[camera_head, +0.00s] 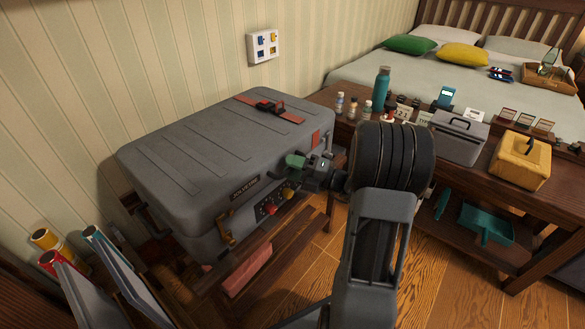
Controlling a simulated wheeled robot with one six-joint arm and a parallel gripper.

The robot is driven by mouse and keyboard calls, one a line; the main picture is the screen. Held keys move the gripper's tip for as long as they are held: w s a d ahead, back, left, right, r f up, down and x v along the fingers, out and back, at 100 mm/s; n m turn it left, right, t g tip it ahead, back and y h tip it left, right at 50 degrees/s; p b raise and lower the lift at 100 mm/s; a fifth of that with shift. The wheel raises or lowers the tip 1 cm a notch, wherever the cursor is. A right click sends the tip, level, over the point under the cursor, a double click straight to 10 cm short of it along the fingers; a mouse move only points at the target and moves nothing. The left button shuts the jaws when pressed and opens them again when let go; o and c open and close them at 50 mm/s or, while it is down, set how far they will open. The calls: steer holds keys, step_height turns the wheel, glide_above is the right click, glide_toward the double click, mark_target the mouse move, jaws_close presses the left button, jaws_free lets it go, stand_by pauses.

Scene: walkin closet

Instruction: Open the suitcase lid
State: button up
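The grey suitcase (200,150) lies on a low wooden rack beside the striped wall, and its ribbed lid is down. A red strap with a dark buckle (270,108) lies across the far part of the lid. The front face has a dark nameplate (245,187), a small panel with red and yellow knobs (272,204), and a brass-coloured latch (227,233) near its left end. My gripper (300,164) is at the suitcase's front right, close to the lid's edge, next to a green part. It hides some of the front there. Contact and finger opening are unclear.
A dark wooden table (470,180) on the right holds bottles, a grey case (460,138) and a yellow box (519,160). A bed (400,68) stands behind it. Rolls and boards (85,280) stand at lower left. Wooden floor (450,270) shows at lower right.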

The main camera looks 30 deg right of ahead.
jaws_close()
stand_by(0.3)
steer(key=shift+r, duration=0.1)
